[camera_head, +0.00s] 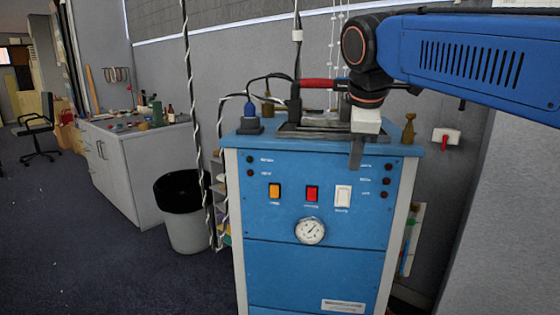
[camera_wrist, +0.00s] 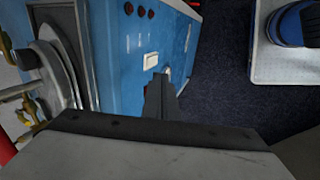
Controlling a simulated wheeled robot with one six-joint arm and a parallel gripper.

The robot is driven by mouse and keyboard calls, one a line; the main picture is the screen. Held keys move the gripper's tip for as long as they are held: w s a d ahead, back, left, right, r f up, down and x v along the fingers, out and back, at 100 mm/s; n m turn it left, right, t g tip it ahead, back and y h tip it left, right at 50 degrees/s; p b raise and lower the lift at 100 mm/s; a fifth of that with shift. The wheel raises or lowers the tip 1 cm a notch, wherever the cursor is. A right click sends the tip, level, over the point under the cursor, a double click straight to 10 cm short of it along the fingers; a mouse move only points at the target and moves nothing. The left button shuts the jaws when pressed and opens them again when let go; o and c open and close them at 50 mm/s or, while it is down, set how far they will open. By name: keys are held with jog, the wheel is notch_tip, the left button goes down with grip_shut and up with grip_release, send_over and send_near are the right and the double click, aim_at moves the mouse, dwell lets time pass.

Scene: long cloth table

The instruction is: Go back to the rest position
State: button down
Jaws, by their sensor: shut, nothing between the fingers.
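My gripper (camera_head: 356,156) is in the head view, at the end of my blue arm, which reaches in from the upper right. It points down in front of the upper front edge of a blue cabinet (camera_head: 275,255), and its narrow fingers are together with nothing between them. In the wrist view the closed dark fingers (camera_wrist: 162,98) overlap the cabinet's blue front panel (camera_wrist: 110,35), close to a white switch (camera_wrist: 150,61). I cannot tell the exact gap between fingertips and panel.
The cabinet front carries an orange switch (camera_head: 274,190), a red switch (camera_head: 312,193) and a round gauge (camera_head: 310,231). A bin (camera_head: 187,235) and a grey counter (camera_head: 140,165) stand to the left. The dark floor at lower left is clear. A wall is close at right.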

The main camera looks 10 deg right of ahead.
jog(key=s+d+f+m, duration=0.3)
jog(key=s+f+m, duration=0.4)
jog(key=f, duration=0.7)
jog(key=s+d+f+m+y, duration=0.1)
jog(key=s+d+f+m, duration=0.2)
jog(key=s+f+m, duration=0.4)
jog(key=s+f, duration=0.5)
jog(key=f, duration=0.1)
jog(key=shift+s+f, duration=0.2)
jog(key=shift+f, duration=0.15)
